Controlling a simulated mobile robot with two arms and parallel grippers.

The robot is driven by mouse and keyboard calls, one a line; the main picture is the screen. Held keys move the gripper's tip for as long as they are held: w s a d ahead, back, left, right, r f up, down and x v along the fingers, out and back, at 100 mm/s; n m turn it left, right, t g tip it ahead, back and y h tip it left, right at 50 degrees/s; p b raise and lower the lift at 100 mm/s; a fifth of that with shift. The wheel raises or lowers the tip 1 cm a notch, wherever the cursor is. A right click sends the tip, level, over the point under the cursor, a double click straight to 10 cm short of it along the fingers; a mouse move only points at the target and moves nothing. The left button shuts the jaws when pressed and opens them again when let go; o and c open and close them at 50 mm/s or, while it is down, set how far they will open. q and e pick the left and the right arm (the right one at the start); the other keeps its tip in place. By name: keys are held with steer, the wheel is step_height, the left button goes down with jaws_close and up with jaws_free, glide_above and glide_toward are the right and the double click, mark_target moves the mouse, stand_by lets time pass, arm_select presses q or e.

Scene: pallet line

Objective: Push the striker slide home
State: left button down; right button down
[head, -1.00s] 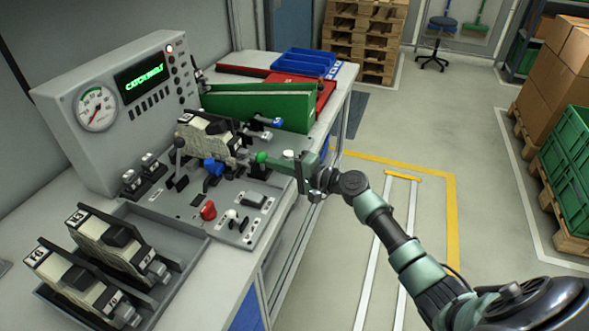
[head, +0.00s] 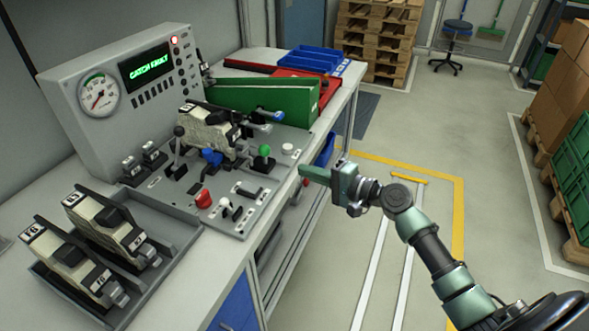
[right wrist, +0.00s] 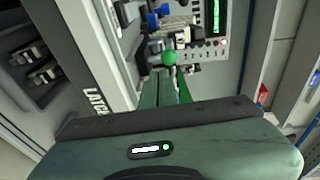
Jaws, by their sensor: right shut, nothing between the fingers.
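A pale block-shaped assembly (head: 207,130) sits clamped on the grey test panel (head: 180,212), with a blue handle (head: 212,157) at its front. A green ball knob (head: 265,151) stands on a black base to its right; it also shows in the right wrist view (right wrist: 169,58). I cannot tell for sure which part is the striker slide. My right gripper (head: 303,172) is shut and empty at the panel's right edge, apart from the green knob. In the right wrist view its fingers (right wrist: 161,88) point toward the knob. My left gripper is not in view.
A gauge box with a lit green display (head: 148,67) stands behind the panel. A tray (head: 160,225) at the front left holds two similar assemblies. A green bin (head: 262,98) and blue trays (head: 310,60) are at the back.

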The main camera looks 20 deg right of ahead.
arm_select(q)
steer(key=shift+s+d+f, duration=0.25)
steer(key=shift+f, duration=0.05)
arm_select(e)
steer(key=shift+v, duration=1.25)
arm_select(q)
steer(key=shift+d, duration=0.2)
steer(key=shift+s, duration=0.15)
